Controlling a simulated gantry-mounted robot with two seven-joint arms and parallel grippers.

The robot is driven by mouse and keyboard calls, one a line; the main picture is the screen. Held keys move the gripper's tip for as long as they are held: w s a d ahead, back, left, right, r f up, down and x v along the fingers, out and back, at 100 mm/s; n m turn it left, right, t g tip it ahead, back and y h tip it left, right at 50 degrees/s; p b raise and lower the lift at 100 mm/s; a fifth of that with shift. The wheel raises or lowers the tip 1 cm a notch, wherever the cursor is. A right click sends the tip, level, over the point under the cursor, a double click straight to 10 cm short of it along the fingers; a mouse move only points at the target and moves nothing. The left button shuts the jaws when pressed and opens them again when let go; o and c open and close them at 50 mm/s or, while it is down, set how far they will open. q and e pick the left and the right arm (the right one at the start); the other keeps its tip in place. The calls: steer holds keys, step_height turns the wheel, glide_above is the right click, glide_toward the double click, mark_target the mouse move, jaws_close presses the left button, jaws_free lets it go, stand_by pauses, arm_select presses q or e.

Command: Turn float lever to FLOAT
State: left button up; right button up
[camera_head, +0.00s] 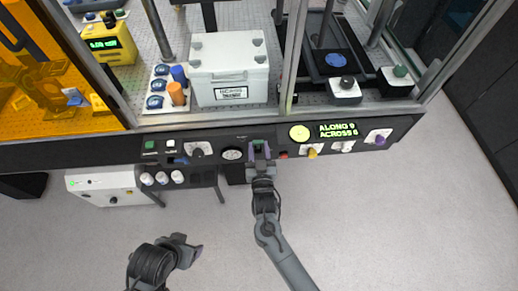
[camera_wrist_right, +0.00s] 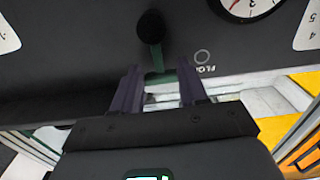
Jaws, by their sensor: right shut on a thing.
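The float lever (camera_wrist_right: 156,55) is a green handle on a dark round hub, on the front of the black control panel. A ring mark and a partly cut-off FLOAT label (camera_wrist_right: 208,69) sit beside the lever in the right wrist view. My right gripper (camera_head: 259,150) is at the panel front. It is shut on the lever, whose green end lies between its fingers (camera_wrist_right: 160,82) in the wrist view. The lever's tip is partly hidden by the fingers. My left gripper (camera_head: 190,246) is away from the panel at the lower left; its jaw opening is unclear.
A white box (camera_head: 105,184) with knobs stands below the panel at left. The floor in front is clear.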

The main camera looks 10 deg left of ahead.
steer(key=o, duration=1.1)
steer(key=shift+a, duration=0.1)
steer(key=shift+c, duration=0.2)
steer(key=s+d+p, duration=0.1)
steer(key=s+d, duration=0.1)
steer(key=s, duration=0.8)
steer(key=shift+s+p, duration=0.3)
steer(key=shift+p, duration=0.05)
steer(key=shift+d, duration=0.1)
